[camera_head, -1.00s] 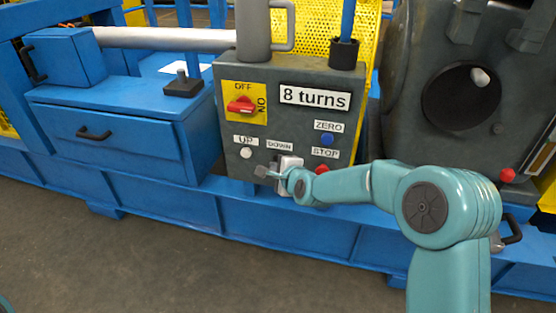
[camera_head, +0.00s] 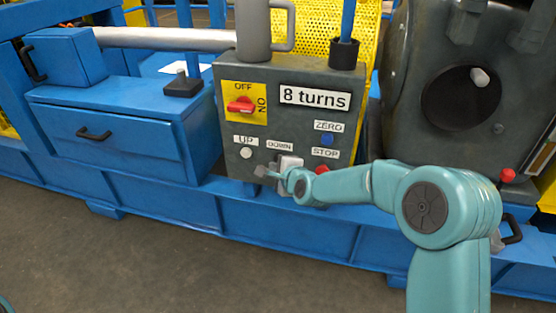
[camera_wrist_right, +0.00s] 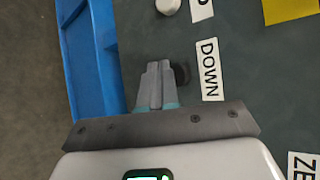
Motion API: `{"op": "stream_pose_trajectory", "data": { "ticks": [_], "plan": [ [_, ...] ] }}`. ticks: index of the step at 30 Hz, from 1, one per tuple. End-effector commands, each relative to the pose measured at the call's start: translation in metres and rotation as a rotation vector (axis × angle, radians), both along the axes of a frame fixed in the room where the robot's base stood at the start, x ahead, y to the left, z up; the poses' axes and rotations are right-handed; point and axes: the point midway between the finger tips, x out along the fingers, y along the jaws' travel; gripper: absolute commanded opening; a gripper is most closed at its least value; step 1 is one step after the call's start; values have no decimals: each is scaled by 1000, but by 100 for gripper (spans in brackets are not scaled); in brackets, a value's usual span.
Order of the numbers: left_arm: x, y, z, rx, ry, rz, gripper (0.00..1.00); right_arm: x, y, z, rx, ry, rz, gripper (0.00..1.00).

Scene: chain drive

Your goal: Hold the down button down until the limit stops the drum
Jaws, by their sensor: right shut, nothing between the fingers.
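A grey control box (camera_head: 235,180) carries a DOWN label (camera_head: 279,146). In the right wrist view the dark down button (camera_wrist_right: 182,74) sits beside its DOWN label (camera_wrist_right: 208,69). My right gripper (camera_head: 264,172) is shut and empty at the box front, below that label. In the right wrist view its fingertips (camera_wrist_right: 160,67) lie over or right beside the button and partly cover it; I cannot tell whether they touch it or press it in. The grey drum housing (camera_head: 410,75) with a dark round opening stands at the right. The display (camera_head: 315,96) reads "8 turns". My left gripper is out of view.
The white UP button (camera_head: 246,153), blue ZERO button (camera_head: 327,140) and red STOP button (camera_head: 321,170) are close by. A red OFF/ON switch (camera_head: 241,105) is above. A grey mug (camera_head: 254,35) stands on the box. A blue drawer cabinet (camera_head: 105,135) is at left; the floor in front is clear.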

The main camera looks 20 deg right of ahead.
Motion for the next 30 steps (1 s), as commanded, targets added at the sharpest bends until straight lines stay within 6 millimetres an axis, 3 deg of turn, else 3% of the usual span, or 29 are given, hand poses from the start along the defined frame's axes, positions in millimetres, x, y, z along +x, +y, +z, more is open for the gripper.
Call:
{"op": "stream_pose_trajectory", "data": {
  "ticks": [30],
  "plan": [
    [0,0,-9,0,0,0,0,7,-5,0,0,0,0,0]
  ]
}}
